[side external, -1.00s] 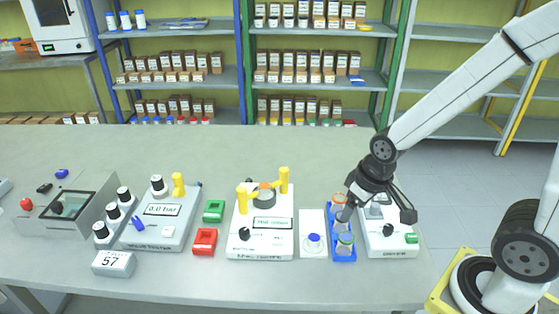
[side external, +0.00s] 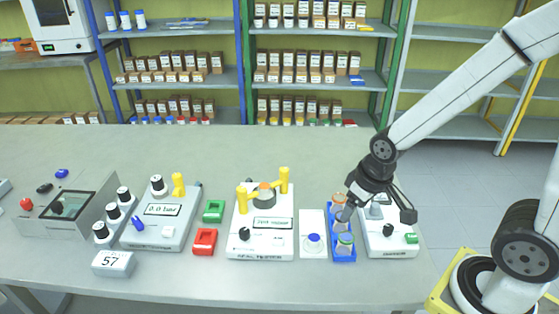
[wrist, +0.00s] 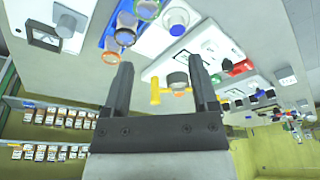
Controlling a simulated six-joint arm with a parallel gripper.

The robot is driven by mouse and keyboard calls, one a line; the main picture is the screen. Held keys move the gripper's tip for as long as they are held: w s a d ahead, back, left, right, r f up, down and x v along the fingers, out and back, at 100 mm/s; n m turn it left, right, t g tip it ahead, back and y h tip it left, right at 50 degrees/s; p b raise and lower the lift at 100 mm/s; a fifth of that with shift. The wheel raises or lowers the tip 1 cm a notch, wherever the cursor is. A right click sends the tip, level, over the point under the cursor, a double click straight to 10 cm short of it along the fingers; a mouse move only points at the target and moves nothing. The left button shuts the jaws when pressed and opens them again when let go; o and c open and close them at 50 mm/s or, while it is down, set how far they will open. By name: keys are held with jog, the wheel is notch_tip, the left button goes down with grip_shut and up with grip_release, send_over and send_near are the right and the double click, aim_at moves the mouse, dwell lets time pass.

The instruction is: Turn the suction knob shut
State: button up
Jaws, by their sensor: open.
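A grey box with a 0.0 bar display (side external: 162,209) stands left of the middle of the bench in the side view. A small blue knob (side external: 138,223) sits on its front left, and black knobs (side external: 123,194) with white tops line its left side. Which of these is the suction knob I cannot tell, as the labels are too small to read. My gripper (side external: 376,213) is far to the right, above the blue rack and the rightmost device. In the wrist view my gripper (wrist: 160,62) is open, with nothing between its fingers.
Between my gripper and the grey box stand a blue rack (side external: 344,260) with jars, a white device with yellow posts (side external: 262,222), and a green block (side external: 214,211) and red block (side external: 205,241). The rear bench is clear.

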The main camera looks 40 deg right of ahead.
jog(key=m+g+y, duration=0.3)
jog(key=m+y, duration=0.2)
jog(key=m, duration=1.3)
send_near(244, 230)
jog(key=a+f, duration=0.1)
jog(key=shift+s+f, duration=0.15)
jog(key=shift+s, duration=0.05)
jog(key=shift+h, duration=0.3)
jog(key=shift+x, duration=3.8)
jog(key=shift+w, duration=0.1)
grip_shut()
